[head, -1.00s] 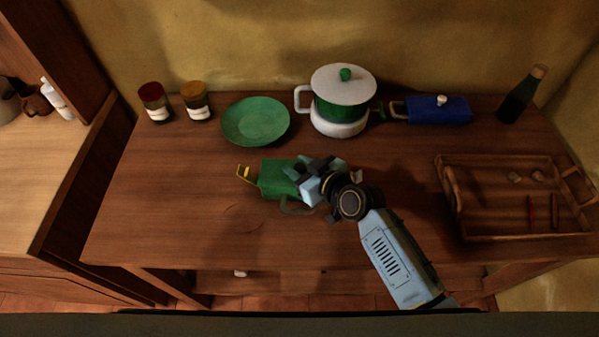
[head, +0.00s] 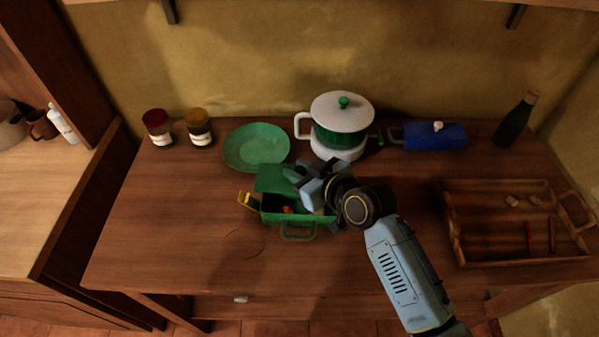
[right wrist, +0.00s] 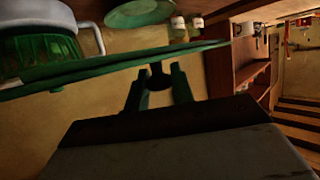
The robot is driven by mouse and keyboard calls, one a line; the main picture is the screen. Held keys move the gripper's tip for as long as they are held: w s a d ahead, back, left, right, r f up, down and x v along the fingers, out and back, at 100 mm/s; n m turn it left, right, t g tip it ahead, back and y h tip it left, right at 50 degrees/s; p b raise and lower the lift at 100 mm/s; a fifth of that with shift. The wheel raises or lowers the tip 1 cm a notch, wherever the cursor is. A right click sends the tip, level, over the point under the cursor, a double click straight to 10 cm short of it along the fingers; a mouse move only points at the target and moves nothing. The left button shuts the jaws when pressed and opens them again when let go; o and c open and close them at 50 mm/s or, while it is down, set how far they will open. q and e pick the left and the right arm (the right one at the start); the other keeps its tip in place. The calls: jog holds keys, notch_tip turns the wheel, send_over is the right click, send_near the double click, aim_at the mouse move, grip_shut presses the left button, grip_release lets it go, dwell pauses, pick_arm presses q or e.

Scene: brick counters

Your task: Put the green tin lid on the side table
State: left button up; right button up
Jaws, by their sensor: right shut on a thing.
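The green tin lid (head: 272,178) is raised over the back of the green tin (head: 275,216), which stands on the wooden table with its front handle facing me. The tin's inside shows, with something orange in it. My right gripper (head: 300,174) is shut on the lid's right side. I cannot tell whether the lid still touches the tin's back rim. My left gripper is not in view.
A green plate (head: 257,147) and a white-lidded pot (head: 341,127) stand behind the tin. Two jars (head: 158,128), a blue box (head: 434,137) and a dark bottle (head: 514,122) are along the back. A wooden tray (head: 490,258) is at right. A lighter counter (head: 45,210) is at left.

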jog(key=shift+r, duration=0.65)
pick_arm(q)
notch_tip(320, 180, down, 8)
jog(key=b, duration=0.8)
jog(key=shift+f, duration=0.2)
pick_arm(e)
jog(key=s+d+m+t+h, duration=0.1)
jog(key=d+m+h, duration=0.3)
jog(key=d, duration=0.6)
jog(key=s+d+m+t+h, duration=0.2)
jog(key=s+d+m+h, duration=0.2)
jog(key=d, duration=0.6)
jog(key=shift+s+d+r+h, duration=0.15)
jog(key=shift+r+h, duration=0.25)
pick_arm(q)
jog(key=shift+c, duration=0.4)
